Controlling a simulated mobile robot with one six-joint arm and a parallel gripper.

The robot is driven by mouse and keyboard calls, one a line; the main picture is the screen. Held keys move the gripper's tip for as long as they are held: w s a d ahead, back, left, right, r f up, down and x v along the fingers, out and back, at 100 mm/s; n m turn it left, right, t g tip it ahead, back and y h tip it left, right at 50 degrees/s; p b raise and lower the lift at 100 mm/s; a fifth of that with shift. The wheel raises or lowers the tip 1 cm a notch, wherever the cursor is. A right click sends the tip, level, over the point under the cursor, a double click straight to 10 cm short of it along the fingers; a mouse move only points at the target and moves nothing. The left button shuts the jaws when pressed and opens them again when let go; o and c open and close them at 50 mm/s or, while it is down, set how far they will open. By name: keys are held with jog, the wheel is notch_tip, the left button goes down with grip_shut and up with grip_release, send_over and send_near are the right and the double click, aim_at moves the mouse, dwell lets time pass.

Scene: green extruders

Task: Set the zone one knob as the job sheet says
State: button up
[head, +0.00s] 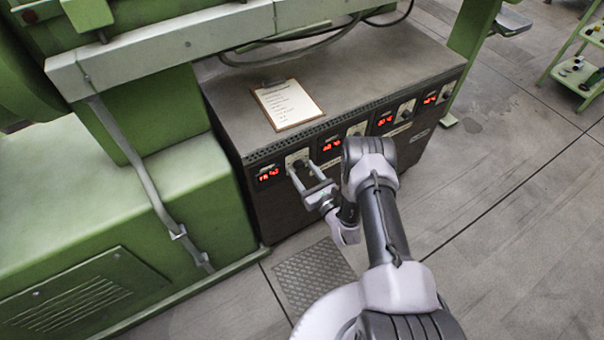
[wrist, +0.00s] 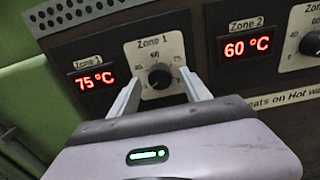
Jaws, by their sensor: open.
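The zone one knob (wrist: 160,76) is a black dial on a light plate marked Zone 1, at the upper middle of the wrist view. The red display (wrist: 94,78) to its left reads 75 °C. My gripper (wrist: 158,88) is open, its two fingers on either side of the knob; I cannot tell whether they touch it. In the head view my gripper (head: 308,184) is at the front of the cabinet by the leftmost knob plate (head: 298,158). The job sheet (head: 287,104) lies on a clipboard on the cabinet top; its writing is too small to read.
The dark control cabinet (head: 370,60) carries several displays and knobs along its front. The zone two display (wrist: 246,47) reads 60 °C, with its knob (wrist: 310,43) to the right. A green machine (head: 110,220) stands close on the left.

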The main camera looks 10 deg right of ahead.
jog(key=shift+w+a, duration=0.15)
jog(key=shift+w, duration=0.3)
grip_shut()
